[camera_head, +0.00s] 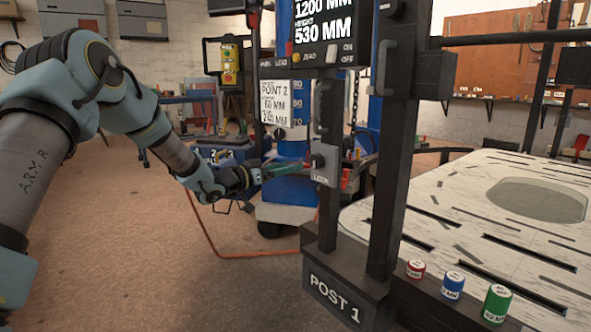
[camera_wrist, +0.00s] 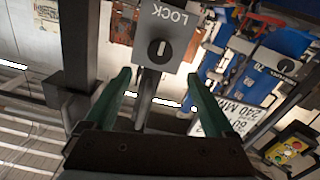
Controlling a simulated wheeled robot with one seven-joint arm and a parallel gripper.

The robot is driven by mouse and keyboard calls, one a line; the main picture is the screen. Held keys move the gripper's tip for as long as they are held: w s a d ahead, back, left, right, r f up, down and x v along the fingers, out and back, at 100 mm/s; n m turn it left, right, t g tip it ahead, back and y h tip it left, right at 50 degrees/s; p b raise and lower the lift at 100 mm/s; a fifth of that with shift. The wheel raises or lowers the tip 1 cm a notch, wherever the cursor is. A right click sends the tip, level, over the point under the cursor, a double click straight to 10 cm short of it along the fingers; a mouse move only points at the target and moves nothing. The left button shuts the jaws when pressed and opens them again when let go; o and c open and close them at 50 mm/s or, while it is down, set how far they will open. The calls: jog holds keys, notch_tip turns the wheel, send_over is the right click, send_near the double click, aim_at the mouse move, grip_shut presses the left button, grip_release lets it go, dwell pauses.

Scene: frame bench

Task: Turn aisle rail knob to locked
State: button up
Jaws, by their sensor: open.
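A grey box marked LOCK (camera_head: 325,172) is fixed to a dark upright above the POST 1 base. It bears a round black knob (camera_head: 316,160), and no label in view names it as the aisle rail knob. In the wrist view the knob (camera_wrist: 158,50) shows a white, roughly upright mark, with the LOCK lettering upside down above it. My gripper (camera_head: 288,168) reaches in from the left, close to the box. In the wrist view my gripper (camera_wrist: 159,78) is open, its green fingers apart on either side below the knob, with nothing between them.
Dark posts (camera_head: 392,150) stand right of the box. A white slotted table (camera_head: 450,215) lies at right, with red (camera_head: 415,268), blue (camera_head: 453,284) and green (camera_head: 497,303) cylinders by its edge. Another knob (camera_wrist: 286,66) shows in the wrist view.

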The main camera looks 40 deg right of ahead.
aim_at(314, 161)
jog(key=d, duration=0.6)
jog(key=d+b, duration=0.1)
jog(key=d, duration=0.3)
jog(key=shift+s, duration=0.35)
jog(key=c, duration=1.4)
